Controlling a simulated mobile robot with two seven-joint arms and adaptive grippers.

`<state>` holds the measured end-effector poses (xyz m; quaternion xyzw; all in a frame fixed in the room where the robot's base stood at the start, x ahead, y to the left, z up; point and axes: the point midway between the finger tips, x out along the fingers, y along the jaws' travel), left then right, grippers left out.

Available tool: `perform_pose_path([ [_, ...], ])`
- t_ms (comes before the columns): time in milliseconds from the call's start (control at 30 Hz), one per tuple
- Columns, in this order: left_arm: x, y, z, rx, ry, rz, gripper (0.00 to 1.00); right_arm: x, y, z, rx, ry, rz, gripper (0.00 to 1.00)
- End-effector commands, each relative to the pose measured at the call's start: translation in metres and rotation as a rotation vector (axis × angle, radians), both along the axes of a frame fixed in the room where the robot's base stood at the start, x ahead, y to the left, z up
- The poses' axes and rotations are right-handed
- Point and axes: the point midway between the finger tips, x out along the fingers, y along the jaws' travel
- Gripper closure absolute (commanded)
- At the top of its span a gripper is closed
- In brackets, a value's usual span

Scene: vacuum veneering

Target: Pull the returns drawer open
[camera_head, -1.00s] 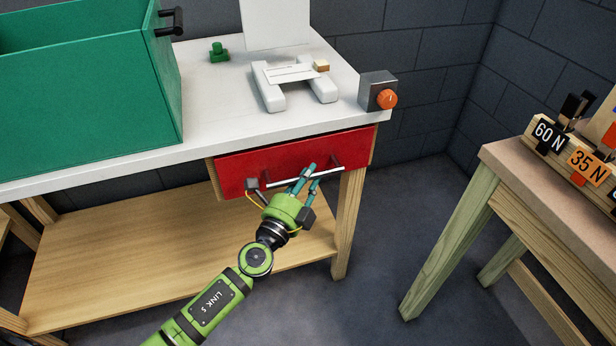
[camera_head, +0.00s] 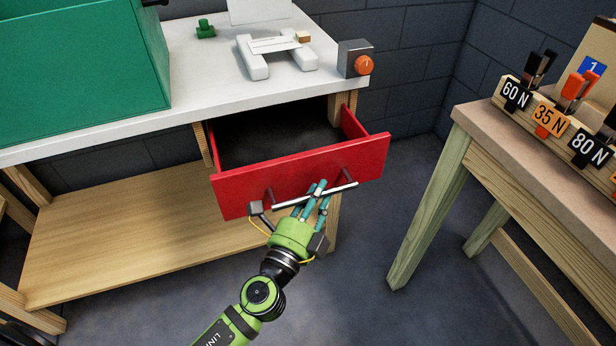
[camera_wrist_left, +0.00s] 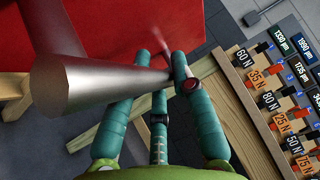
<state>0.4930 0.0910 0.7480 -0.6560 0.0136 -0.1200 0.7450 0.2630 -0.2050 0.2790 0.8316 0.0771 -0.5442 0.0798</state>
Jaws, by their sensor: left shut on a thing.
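The red returns drawer (camera_head: 345,166) stands pulled out from under the white-topped bench, and its dark inside (camera_head: 275,140) shows. No objects can be made out in it. A metal bar handle (camera_head: 340,190) runs across its front on two posts. My left gripper (camera_head: 314,194) is shut on this handle, its teal fingers around the bar. In the left wrist view the handle (camera_wrist_left: 100,84) passes between the teal fingers (camera_wrist_left: 165,75), with the red front behind it. My right gripper is not in view.
The white bench top (camera_head: 200,85) carries a green bin (camera_head: 80,75), a white stand (camera_head: 275,55) and a grey box with an orange knob (camera_head: 356,60). A wooden table (camera_head: 470,130) with labelled clamps stands right. Floor between is clear.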

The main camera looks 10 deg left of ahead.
Motion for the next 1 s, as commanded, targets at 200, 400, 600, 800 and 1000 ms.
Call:
perform_pose_path([
  [200,-0.035,-0.024,-0.002,-0.008,0.002,-0.002,1.0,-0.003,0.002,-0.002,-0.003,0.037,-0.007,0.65],
  [400,-0.048,-0.033,0.0,-0.006,0.0,-0.002,1.0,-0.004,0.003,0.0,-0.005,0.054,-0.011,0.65],
  [600,-0.05,-0.034,0.0,-0.005,0.0,-0.003,1.0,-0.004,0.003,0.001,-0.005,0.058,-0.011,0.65],
  [800,-0.05,-0.035,0.0,-0.005,0.0,-0.003,0.73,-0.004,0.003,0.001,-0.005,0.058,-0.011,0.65],
  [1000,-0.05,-0.034,0.0,-0.003,0.0,-0.003,0.65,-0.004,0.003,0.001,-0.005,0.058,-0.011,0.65],
])
